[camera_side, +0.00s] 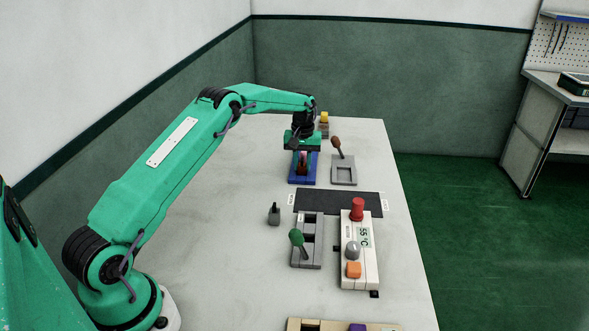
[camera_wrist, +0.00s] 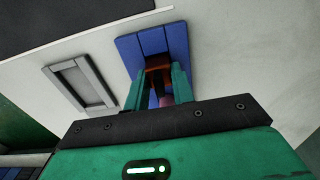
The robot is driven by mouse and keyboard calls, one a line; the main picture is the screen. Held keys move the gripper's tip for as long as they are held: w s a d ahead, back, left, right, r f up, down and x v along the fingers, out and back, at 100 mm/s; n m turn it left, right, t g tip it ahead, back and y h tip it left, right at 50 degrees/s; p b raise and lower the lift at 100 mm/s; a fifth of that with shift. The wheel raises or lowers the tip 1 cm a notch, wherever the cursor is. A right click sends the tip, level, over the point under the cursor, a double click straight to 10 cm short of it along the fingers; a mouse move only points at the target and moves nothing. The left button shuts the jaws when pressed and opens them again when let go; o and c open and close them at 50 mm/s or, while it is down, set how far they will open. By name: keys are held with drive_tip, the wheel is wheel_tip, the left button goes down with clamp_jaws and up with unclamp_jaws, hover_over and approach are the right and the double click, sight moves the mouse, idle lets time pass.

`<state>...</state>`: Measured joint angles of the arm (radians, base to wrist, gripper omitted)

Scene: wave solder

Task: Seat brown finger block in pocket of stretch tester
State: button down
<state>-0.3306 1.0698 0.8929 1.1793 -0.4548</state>
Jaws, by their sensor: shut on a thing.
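A brown block (camera_wrist: 158,61) is between the two green fingers of my gripper (camera_wrist: 158,70) in the wrist view; the gripper is shut on it. The block also shows small in the side view (camera_side: 302,168). It is at a blue fixture (camera_wrist: 150,42), which also shows in the side view (camera_side: 293,178) under my gripper (camera_side: 302,160). My fingers hide part of the block and fixture, so I cannot tell how deep the block sits. I cannot tell for sure which fixture is the stretch tester.
A grey frame with a brown-knobbed lever (camera_side: 343,172) stands just right of the blue fixture. Nearer are a dark mat (camera_side: 325,202), a grey fixture with a green knob (camera_side: 306,258) and a white control box (camera_side: 360,277). The table's left side is clear.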

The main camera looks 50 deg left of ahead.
sight(302, 164)
drive_tip(key=shift+f, duration=0.1)
idle(0.6)
drive_tip(key=c, duration=1.1)
unclamp_jaws()
drive_tip(key=shift+r, duration=3.9)
